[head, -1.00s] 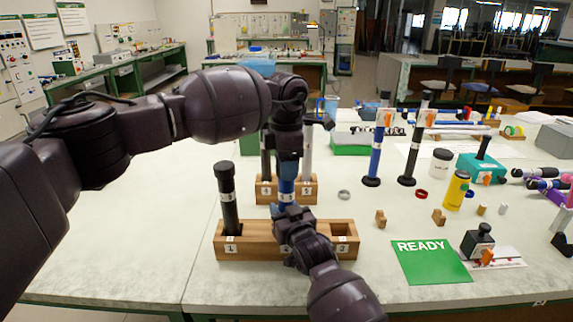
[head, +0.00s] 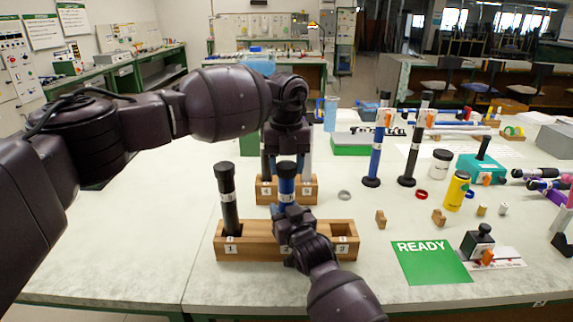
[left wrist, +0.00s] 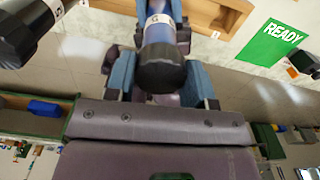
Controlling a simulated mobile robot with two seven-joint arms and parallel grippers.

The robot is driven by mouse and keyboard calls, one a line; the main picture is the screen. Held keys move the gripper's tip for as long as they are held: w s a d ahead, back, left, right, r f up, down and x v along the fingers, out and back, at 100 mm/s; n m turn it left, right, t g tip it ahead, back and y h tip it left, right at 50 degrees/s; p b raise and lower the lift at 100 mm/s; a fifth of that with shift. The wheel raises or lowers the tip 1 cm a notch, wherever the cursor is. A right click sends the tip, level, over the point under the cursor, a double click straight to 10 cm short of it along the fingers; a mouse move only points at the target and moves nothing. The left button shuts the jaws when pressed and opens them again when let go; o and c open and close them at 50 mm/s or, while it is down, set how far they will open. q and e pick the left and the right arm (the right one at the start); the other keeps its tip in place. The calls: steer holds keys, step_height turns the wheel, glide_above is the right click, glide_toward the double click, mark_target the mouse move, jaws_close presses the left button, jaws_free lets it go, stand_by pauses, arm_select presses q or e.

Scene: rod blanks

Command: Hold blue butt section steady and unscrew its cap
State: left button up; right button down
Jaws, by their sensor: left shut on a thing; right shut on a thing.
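The blue butt section (head: 286,188) stands upright in the middle slot of the front wooden rack (head: 260,250). Its black cap (head: 287,168) is on top; in the left wrist view the cap (left wrist: 161,76) sits between blue-grey fingers. My left gripper (head: 287,163) reaches down from above and is shut on the cap. My right gripper (head: 288,212) comes from the front and is shut on the blue section lower down, hiding part of it. I cannot tell whether the cap's thread is loose.
A black section (head: 228,195) stands in slot 1, just left of the blue one. A second rack (head: 307,195) with rods stands behind. A green READY mat (head: 430,262) lies to the right. Small wooden blocks (head: 381,219) and a yellow bottle (head: 457,191) stand right of the racks.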

mark_target(286, 165)
arm_select(q)
steer(key=n, duration=1.3)
arm_select(e)
steer(key=shift+f, duration=0.1)
arm_select(q)
steer(key=shift+r, duration=0.45)
steer(key=shift+r, duration=0.65)
steer(key=shift+r, duration=0.1)
steer(key=shift+r, duration=1.95)
arm_select(e)
steer(key=c, duration=0.6)
jaws_free()
steer(key=shift+o, duration=0.2)
